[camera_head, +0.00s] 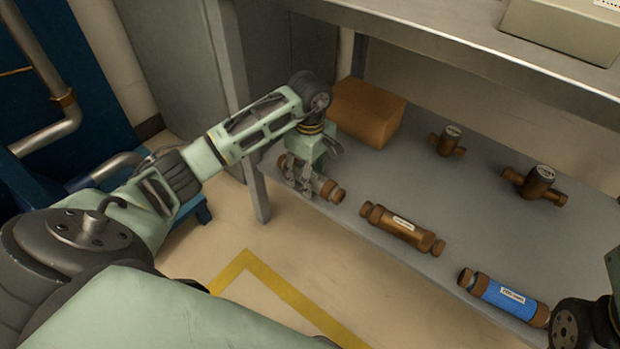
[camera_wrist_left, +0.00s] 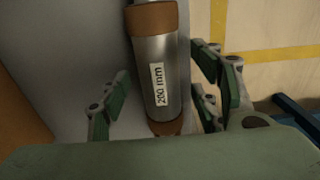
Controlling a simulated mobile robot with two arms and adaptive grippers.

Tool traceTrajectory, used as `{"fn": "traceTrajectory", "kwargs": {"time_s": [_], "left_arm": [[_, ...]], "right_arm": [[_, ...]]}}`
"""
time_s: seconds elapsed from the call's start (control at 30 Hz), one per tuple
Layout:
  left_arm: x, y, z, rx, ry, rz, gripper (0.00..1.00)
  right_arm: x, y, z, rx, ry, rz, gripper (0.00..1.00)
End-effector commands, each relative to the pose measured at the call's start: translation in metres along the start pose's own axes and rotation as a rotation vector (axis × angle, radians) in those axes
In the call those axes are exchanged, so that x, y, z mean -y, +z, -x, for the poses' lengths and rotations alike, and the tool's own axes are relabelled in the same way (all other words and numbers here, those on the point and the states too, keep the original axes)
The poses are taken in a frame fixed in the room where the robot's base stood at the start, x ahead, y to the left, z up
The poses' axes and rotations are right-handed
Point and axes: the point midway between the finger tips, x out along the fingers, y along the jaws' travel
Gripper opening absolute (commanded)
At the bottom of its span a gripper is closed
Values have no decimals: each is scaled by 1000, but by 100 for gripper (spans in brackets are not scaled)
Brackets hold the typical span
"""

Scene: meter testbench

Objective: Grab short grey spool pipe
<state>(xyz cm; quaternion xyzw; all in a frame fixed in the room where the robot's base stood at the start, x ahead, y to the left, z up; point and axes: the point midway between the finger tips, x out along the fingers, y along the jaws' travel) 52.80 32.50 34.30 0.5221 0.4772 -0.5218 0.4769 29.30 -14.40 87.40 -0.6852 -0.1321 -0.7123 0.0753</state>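The short grey spool pipe (camera_head: 318,183) lies on the lower shelf near its front left corner, with brown ends. In the left wrist view the grey pipe (camera_wrist_left: 155,75) shows a white label reading "200 mm". My left gripper (camera_head: 303,185) is over the pipe. In the wrist view my left gripper (camera_wrist_left: 165,100) is open, with its fingers on either side of the pipe and gaps visible between them and it. Part of the pipe is hidden behind the gripper in the head view. A bit of my right arm shows at the lower right; its gripper is out of view.
A brown spool pipe (camera_head: 402,229) and a blue one (camera_head: 503,297) lie to the right along the shelf (camera_head: 395,172). Two brass meters (camera_head: 447,141) (camera_head: 534,184) stand farther back. A cardboard box (camera_head: 366,111) is just behind my left gripper. An upper shelf (camera_head: 440,28) overhangs the back.

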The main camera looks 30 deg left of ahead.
Motion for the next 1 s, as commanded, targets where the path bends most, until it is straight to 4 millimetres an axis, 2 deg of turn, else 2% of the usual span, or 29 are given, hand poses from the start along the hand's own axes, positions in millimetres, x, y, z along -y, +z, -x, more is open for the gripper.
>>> {"fn": "traceTrajectory", "kwargs": {"time_s": [0.07,0.63,1.0], "left_arm": [[0,0,0,0,0,0,49],[0,0,0,0,0,0,0],[-1,0,2,0,3,0,0]], "right_arm": [[0,0,0,0,0,0,40],[0,0,0,-1,0,0,40],[0,0,0,0,0,0,40]]}}
